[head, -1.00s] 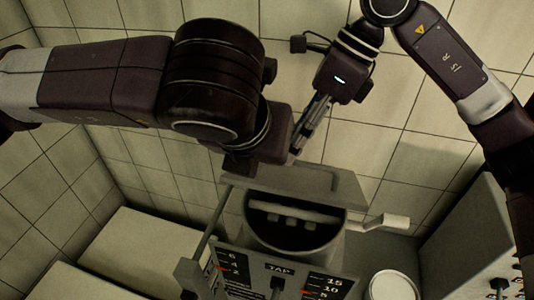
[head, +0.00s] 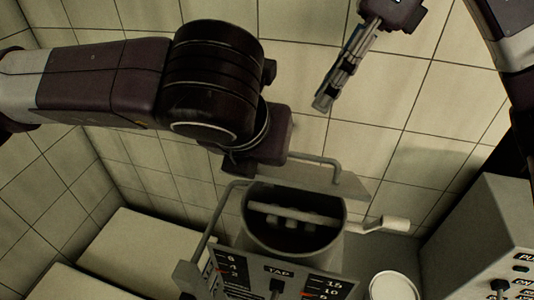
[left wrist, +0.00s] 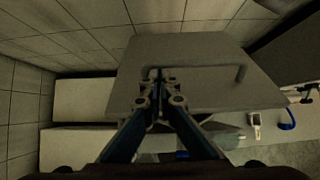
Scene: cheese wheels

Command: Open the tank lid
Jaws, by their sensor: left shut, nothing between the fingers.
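The tank (head: 295,225) is a grey machine with a round dark opening on top. Its grey lid (head: 350,186) stands raised behind the opening, which is uncovered and shows a bar inside. A bar handle (head: 318,159) is on the lid. In the left wrist view the lid (left wrist: 205,95) is a large flat plate. My left gripper (left wrist: 159,74) is shut and empty, its tips over the lid by the handle's left end; contact is unclear. The head view hides its fingers behind my wrist. My right gripper (head: 322,104) hangs above and behind the lid, apart from it, seen edge-on.
A crank handle (head: 388,224) sticks out right of the tank. A round white container (head: 391,286) stands at the lower right, beside a grey control box (head: 490,235). Pale blocks (head: 135,250) stand at the left. Tiled walls close off the back.

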